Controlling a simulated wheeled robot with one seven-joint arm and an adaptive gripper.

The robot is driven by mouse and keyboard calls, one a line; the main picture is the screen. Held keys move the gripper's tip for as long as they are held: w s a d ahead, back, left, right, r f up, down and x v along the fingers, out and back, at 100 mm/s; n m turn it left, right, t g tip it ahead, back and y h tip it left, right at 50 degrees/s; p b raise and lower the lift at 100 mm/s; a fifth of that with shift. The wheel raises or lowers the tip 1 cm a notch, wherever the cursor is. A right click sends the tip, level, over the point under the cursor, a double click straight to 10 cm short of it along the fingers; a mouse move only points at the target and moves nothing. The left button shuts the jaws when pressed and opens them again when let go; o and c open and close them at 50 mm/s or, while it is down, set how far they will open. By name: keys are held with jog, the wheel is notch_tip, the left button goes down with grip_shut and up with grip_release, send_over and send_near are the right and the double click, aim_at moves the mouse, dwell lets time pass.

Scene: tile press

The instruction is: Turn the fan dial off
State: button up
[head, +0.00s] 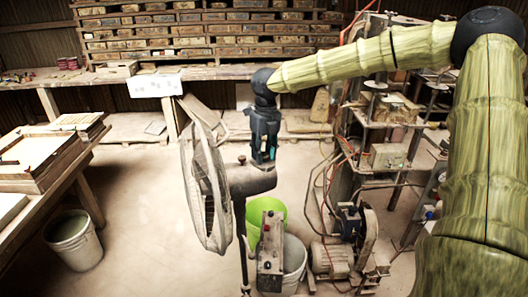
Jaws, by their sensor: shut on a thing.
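The standing fan (207,190) is left of the middle in the head view, its round wire cage facing left and its dark motor housing (250,181) behind it. My gripper (265,162) points down onto the top rear of this housing. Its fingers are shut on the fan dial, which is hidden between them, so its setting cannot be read. A small knob stands on the housing just left of my fingers. A grey control box (271,255) is below on the fan's stand.
A green bucket (265,212) and a pale bucket (295,262) stand behind the stand. A machine with hoses and a motor (331,258) is at right. A wooden table (75,165) and a white bucket (73,240) are at left. Shelves of tiles (205,30) line the back.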

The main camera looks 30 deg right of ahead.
aim_at(266, 154)
jog(key=o, duration=1.1)
jog(key=shift+c, duration=0.2)
jog(key=shift+r, duration=0.1)
notch_tip(266, 154, up, 12)
jog(key=shift+s+d, duration=0.15)
jog(key=shift+d, duration=0.1)
